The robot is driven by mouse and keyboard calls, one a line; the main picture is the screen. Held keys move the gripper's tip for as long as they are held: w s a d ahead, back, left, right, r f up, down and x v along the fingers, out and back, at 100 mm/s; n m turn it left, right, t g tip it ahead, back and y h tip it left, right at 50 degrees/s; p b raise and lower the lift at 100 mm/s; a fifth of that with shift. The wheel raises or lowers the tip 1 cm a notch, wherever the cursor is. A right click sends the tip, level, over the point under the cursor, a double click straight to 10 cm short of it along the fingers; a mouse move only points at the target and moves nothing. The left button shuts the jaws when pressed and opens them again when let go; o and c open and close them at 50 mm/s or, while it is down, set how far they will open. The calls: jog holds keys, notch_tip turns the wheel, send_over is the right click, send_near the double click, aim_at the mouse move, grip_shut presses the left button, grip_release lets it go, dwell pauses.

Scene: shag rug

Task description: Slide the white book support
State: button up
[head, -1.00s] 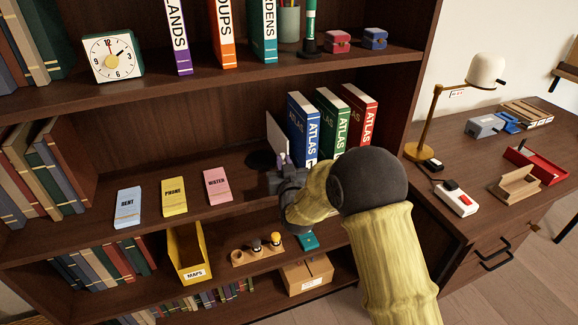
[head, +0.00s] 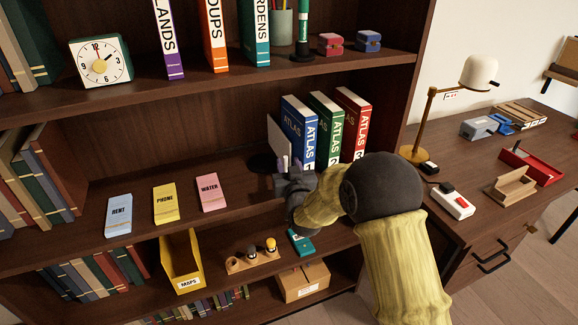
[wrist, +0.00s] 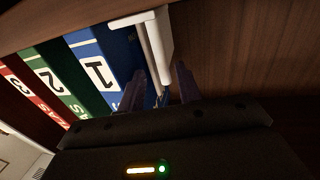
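The white book support (head: 279,137) is an upright white plate on a dark base, on the middle shelf just left of the blue atlas (head: 299,131). In the wrist view the support (wrist: 157,40) shows as a white upright panel ahead of the fingers, close to the blue atlas (wrist: 105,67). My gripper (head: 286,166) is at the support's near edge. In the wrist view its fingers (wrist: 160,88) stand apart, with the support's lower end roughly in line with the gap. Contact between fingers and support cannot be told.
The green atlas (head: 329,125) and red atlas (head: 352,123) stand right of the blue one. RENT (head: 119,214), PHONE (head: 166,203) and WATER (head: 209,192) blocks lie to the left. The shelf between WATER and the support is clear. An upper shelf overhangs.

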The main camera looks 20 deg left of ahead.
jog(key=b+v, duration=0.1)
jog(key=v, duration=1.6)
jog(key=shift+s, duration=0.2)
jog(key=shift+d, duration=0.15)
